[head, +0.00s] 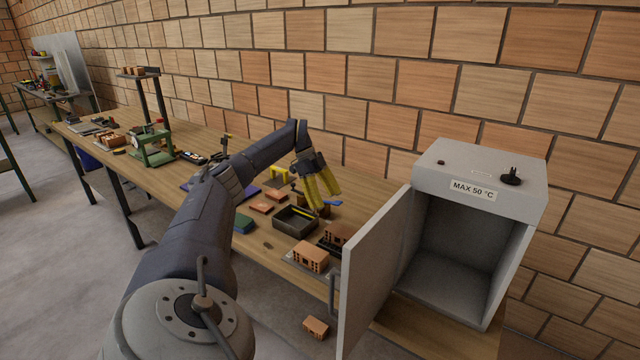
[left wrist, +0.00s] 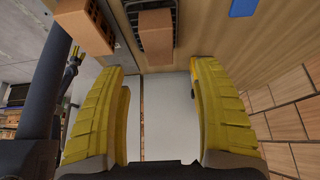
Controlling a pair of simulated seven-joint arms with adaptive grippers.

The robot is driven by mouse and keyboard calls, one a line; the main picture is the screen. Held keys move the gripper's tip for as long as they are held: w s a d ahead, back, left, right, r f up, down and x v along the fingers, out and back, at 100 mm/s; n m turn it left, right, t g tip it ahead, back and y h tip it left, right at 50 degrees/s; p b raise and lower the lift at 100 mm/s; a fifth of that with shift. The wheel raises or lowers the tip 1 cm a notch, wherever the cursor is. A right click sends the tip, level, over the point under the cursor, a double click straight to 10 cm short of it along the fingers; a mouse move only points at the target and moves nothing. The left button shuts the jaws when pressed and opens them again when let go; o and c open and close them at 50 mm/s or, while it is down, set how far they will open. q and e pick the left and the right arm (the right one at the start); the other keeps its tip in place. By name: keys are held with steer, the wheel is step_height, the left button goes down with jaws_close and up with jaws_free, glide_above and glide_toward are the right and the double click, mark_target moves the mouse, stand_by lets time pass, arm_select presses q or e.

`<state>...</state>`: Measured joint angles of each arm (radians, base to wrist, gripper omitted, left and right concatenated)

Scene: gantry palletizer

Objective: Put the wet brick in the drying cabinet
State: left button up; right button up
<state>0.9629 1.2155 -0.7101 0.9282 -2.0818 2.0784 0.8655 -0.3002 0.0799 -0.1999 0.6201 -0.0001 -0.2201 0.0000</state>
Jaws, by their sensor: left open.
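The drying cabinet (head: 480,172) is a grey box marked MAX 50 °C at the right. Its door (head: 374,275) stands open and the inside looks empty. A reddish perforated brick (head: 311,257) sits on a grey plate left of the door. Another brick (head: 338,234) sits on a dark rack just behind it. I cannot tell which is wet. My left gripper (head: 322,197), with yellow fingers, is open and empty above the bench, behind these bricks. In the left wrist view, both bricks (left wrist: 84,24) (left wrist: 155,30) lie beyond the open fingers.
A dark tray (head: 296,222) and several flat orange pieces lie left of the bricks. A green stand (head: 153,146) is farther along the bench. One brick (head: 316,327) lies low by the bench front. A brick wall runs behind the bench.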

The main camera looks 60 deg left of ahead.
arm_select(q)
steer(key=shift+v, duration=2.25)
